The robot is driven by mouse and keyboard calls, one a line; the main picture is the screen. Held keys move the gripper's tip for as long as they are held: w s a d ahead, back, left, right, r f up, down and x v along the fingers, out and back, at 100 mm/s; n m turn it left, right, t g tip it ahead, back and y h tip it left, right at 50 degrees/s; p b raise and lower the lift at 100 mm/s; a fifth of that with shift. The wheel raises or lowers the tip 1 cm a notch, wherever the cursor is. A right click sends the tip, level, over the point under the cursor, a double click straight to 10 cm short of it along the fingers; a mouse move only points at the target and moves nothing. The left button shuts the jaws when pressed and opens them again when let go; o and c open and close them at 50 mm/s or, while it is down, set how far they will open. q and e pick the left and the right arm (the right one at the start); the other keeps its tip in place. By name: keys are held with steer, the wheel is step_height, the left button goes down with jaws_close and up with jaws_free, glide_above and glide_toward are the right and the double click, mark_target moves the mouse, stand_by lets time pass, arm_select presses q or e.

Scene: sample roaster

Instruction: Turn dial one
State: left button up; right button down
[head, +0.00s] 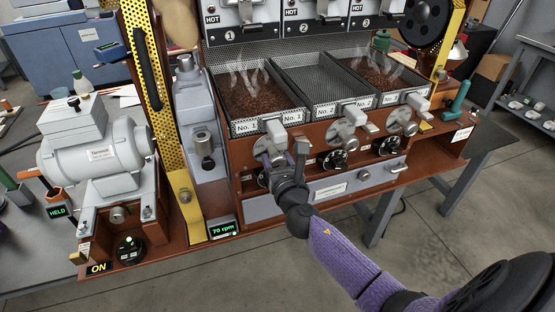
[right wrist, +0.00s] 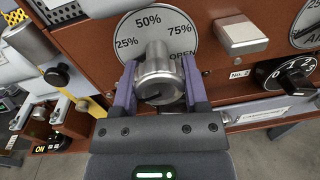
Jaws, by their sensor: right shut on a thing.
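In the right wrist view, a round silver plate (right wrist: 190,35) is marked 25%, 50%, 75% and OPEN, with a cylindrical metal knob (right wrist: 158,72) at its centre. My right gripper (right wrist: 158,85) is shut on this knob, one purple finger on each side. In the head view, the right gripper (head: 285,157) is at the leftmost silver plate (head: 262,146), below the tray labelled No. 1 (head: 268,122). The gripper hides most of that knob and a black dial below it. My left gripper is not in view.
Metal blocks (head: 275,131) jut out just above the plates. Similar plates stand to the right, with black numbered dials (head: 333,158) below them. A grey drawer (head: 335,188) with a handle is underneath. Floor is clear in front.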

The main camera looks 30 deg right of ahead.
steer(key=m, duration=0.4)
steer(key=shift+m, duration=0.3)
steer(key=m, duration=0.3)
steer(key=m+y+p, duration=0.1)
steer(key=m, duration=0.3)
steer(key=shift+m, duration=0.3)
steer(key=m, duration=0.3)
steer(key=shift+r+m, duration=0.1)
steer(key=shift+m, duration=0.2)
steer(key=m+p, duration=0.1)
steer(key=m, duration=0.3)
steer(key=shift+y, duration=0.3)
steer(key=m+p, duration=0.1)
steer(key=m, duration=0.5)
steer(key=m+p, duration=0.1)
steer(key=m, duration=0.1)
steer(key=shift+m+t+y, duration=0.3)
steer(key=shift+m+p, duration=0.35)
steer(key=shift+m, duration=1.15)
